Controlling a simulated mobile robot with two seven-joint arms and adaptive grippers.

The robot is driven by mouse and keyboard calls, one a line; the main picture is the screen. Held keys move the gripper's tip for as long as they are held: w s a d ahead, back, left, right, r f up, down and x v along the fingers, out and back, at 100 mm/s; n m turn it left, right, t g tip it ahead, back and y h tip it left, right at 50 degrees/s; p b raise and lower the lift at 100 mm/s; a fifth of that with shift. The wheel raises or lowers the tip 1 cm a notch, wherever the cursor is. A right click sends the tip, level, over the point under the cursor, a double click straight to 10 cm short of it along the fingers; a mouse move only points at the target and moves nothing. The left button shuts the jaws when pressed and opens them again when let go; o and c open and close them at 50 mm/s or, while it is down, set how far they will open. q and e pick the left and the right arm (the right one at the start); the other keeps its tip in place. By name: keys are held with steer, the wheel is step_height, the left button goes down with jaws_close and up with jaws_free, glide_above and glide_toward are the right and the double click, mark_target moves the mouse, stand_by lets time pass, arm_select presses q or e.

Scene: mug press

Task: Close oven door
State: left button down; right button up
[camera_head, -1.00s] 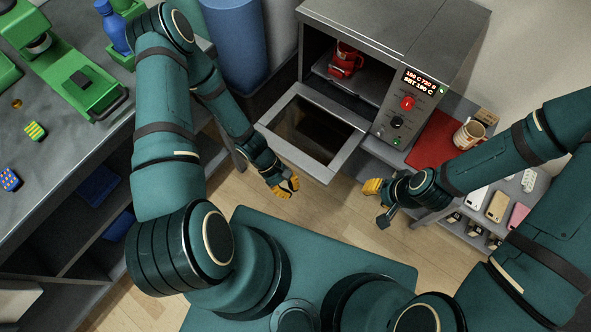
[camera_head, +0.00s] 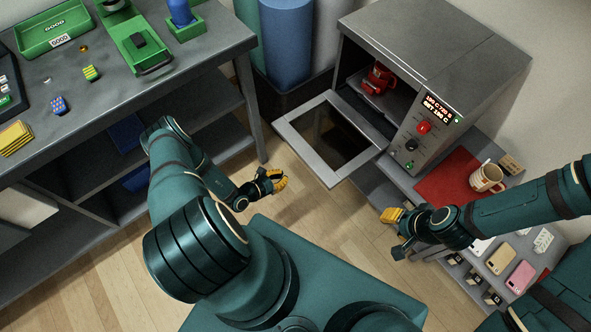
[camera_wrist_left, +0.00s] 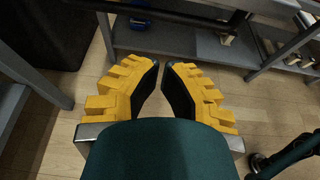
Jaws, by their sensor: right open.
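The oven (camera_head: 455,60) is grey with a lit panel. Its front is open, and its door (camera_head: 305,158), a grey frame with a dark window, is folded down and sticks out toward me. A red mug (camera_head: 377,78) stands inside. My left gripper (camera_head: 278,181), with yellow fingers, is in front of the door's left part, apart from it. In the left wrist view its fingertips (camera_wrist_left: 160,65) are close together with a narrow gap and nothing between them; whether it counts as open is unclear. My right gripper (camera_head: 388,216) is open and empty, right of the door, near the low shelf.
A workbench (camera_head: 150,90) with green trays stands at left. A blue cylinder (camera_head: 287,45) stands behind the door. Bare wooden floor (camera_head: 325,215) lies between my grippers.

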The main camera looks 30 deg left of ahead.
arm_select(q)
steer(key=b+x, duration=0.3)
steer(key=x, duration=0.7)
steer(key=shift+s+r, duration=0.1)
steer(key=shift+r, duration=2)
